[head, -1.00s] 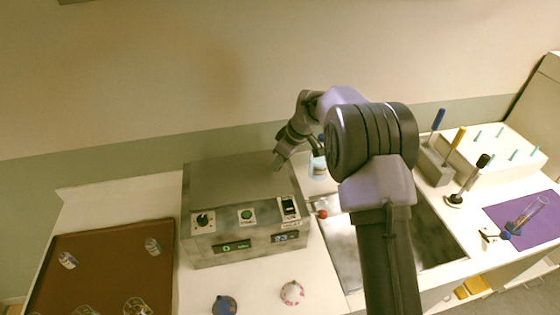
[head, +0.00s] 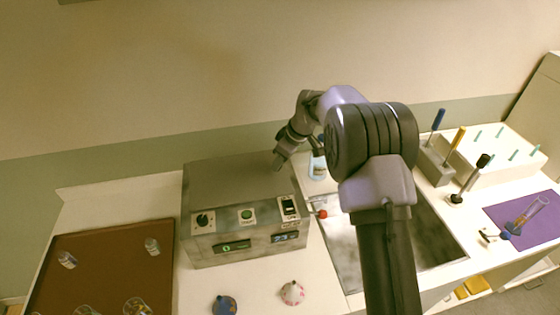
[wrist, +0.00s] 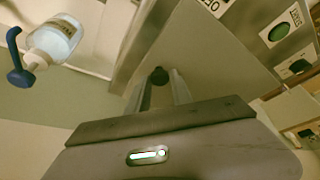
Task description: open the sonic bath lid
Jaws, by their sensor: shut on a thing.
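The sonic bath (head: 236,222) is a grey metal box with a dial, a green button, a switch and two lit displays on its front. Its flat grey lid (head: 225,185) lies closed on top. My gripper (head: 279,165) reaches in from the right over the lid's right part. In the wrist view, my gripper (wrist: 160,88) is shut on a small dark knob (wrist: 158,75) between its fingertips, against the grey bath. The knob is hidden in the head view.
A pump bottle with a blue top (wrist: 55,40) stands close beside the bath. A sink (head: 430,240) lies to the right, a brown tray (head: 105,255) with small bottles to the left. Two round-topped items, blue (head: 224,305) and pinkish (head: 292,292), stand in front.

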